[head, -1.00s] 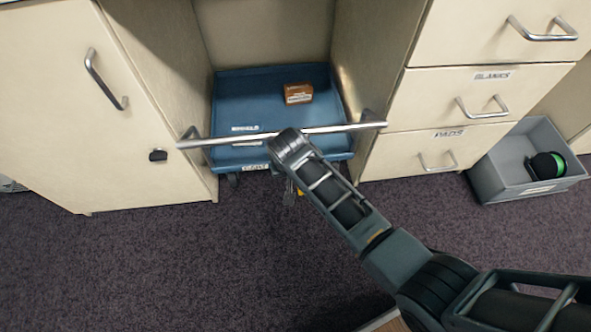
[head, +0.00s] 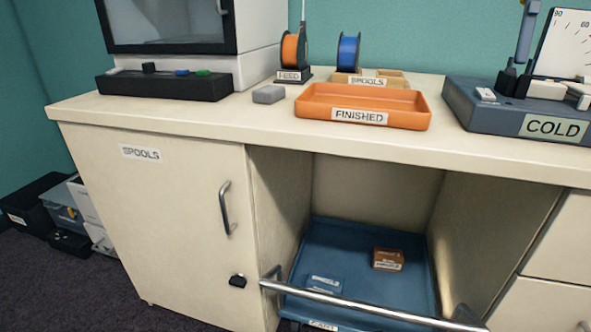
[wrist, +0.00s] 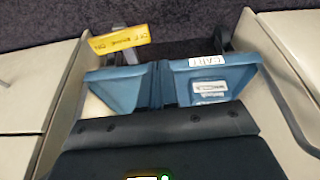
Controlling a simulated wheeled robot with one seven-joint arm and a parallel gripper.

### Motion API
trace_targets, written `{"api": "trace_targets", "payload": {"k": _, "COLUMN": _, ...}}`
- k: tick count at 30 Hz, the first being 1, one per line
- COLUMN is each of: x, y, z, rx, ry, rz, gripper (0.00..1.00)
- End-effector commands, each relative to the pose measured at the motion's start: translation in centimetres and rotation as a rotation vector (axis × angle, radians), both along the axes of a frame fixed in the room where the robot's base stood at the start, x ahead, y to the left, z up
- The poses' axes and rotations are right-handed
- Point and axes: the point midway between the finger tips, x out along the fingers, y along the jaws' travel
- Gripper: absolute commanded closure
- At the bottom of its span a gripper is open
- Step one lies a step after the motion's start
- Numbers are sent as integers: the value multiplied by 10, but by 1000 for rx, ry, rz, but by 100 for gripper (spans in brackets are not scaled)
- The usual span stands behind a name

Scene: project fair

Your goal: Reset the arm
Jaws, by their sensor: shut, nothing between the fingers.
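My gripper (wrist: 157,68) shows in the wrist view as a dark body with narrow fingers close together, shut and empty. It is over the blue cart (wrist: 122,92), whose tray shows on both sides of the fingers. I cannot tell whether the fingers touch the cart. My arm and gripper are out of the head view. There the blue cart (head: 345,238) sits in the recess under the counter, with a small brown box (head: 388,258) and a pale label in its tray.
The cart's metal handle bar (head: 365,307) crosses the front of the recess. The counter (head: 215,117) holds an orange FINISHED tray (head: 415,122), spools and a dark COLD unit (head: 480,112). A cabinet door (head: 170,200) stands left. A yellow tag (wrist: 120,40) shows in the wrist view.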

Motion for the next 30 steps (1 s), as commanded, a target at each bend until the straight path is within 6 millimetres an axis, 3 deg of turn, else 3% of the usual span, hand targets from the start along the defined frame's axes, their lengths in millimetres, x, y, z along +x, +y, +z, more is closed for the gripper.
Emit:
{"api": "trace_targets", "payload": {"k": 1, "x": -21, "y": 4, "z": -9, "rx": 19, "ry": -20, "rz": 14, "gripper": 100}}
{"api": "trace_targets", "payload": {"k": 6, "x": -78, "y": 12, "z": -14, "rx": 74, "ry": -139, "rz": 64, "gripper": 100}}
{"api": "trace_targets", "payload": {"k": 14, "x": -163, "y": 11, "z": 12, "rx": 111, "ry": -333, "rz": 117, "gripper": 100}}
{"api": "trace_targets", "payload": {"k": 23, "x": -253, "y": -8, "z": 87, "rx": 80, "ry": -559, "rz": 158, "gripper": 100}}
{"api": "trace_targets", "payload": {"k": 30, "x": -311, "y": -28, "z": 177, "rx": 12, "ry": -738, "rz": 193, "gripper": 100}}
